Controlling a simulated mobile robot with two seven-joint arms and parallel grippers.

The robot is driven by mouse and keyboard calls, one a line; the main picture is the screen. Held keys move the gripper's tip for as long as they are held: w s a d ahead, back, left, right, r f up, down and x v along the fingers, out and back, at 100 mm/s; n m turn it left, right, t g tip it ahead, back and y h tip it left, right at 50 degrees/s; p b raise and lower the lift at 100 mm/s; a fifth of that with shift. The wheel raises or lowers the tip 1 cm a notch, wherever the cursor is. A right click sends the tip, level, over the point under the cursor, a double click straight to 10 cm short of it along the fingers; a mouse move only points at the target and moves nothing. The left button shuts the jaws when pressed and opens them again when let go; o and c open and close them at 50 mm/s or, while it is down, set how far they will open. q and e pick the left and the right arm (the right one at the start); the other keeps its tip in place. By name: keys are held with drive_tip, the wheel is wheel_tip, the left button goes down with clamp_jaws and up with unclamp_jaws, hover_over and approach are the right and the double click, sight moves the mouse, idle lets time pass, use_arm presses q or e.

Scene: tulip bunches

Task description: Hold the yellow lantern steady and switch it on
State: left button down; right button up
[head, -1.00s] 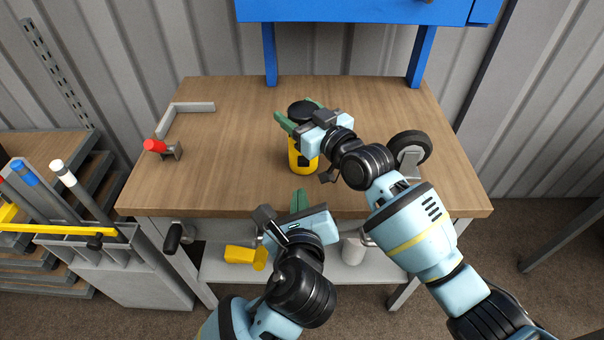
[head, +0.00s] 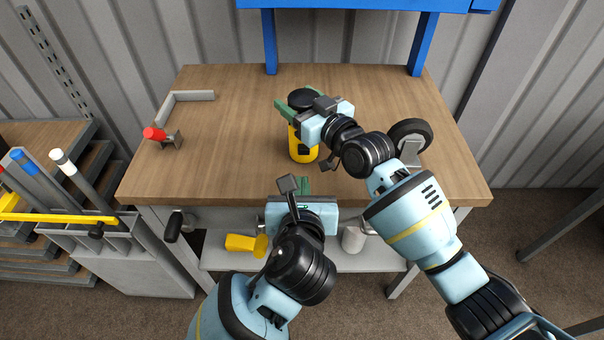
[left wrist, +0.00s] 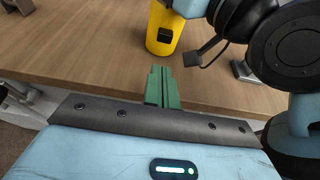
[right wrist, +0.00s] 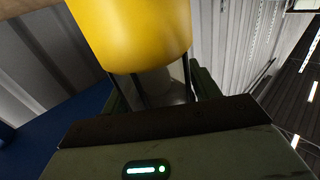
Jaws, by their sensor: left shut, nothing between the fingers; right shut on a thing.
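The yellow lantern (head: 303,151) stands upright on the wooden bench, with a black cap and a dark switch patch on its near side. My right gripper (head: 301,105) is shut around its upper part, below the cap. In the right wrist view the lantern's yellow body (right wrist: 135,35) fills the top, and the fingers flank its greyish middle. My left gripper (head: 303,185) is shut and empty at the bench's front edge, in front of the lantern and apart from it. In the left wrist view its closed green fingertips (left wrist: 162,80) point toward the lantern's black switch (left wrist: 164,36).
A black caster wheel (head: 410,133) stands right of the lantern, near my right arm. A red-handled clamp (head: 156,134) and a grey angle bracket (head: 178,101) lie at the left. A blue frame (head: 345,4) stands behind. The bench (head: 235,150) is clear left of the lantern.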

sight(303, 150)
use_arm(q)
drive_tip(key=x, duration=0.9)
drive_tip(key=shift+w, duration=0.1)
drive_tip(key=shift+r, duration=1.4)
use_arm(e)
drive_tip(key=shift+f, duration=0.1)
use_arm(q)
drive_tip(key=shift+r, duration=0.1)
drive_tip(key=v, duration=1)
drive_tip(key=shift+f, duration=0.2)
use_arm(e)
drive_tip(key=shift+f, duration=0.1)
drive_tip(key=o, duration=1.1)
drive_tip(key=shift+o, duration=0.8)
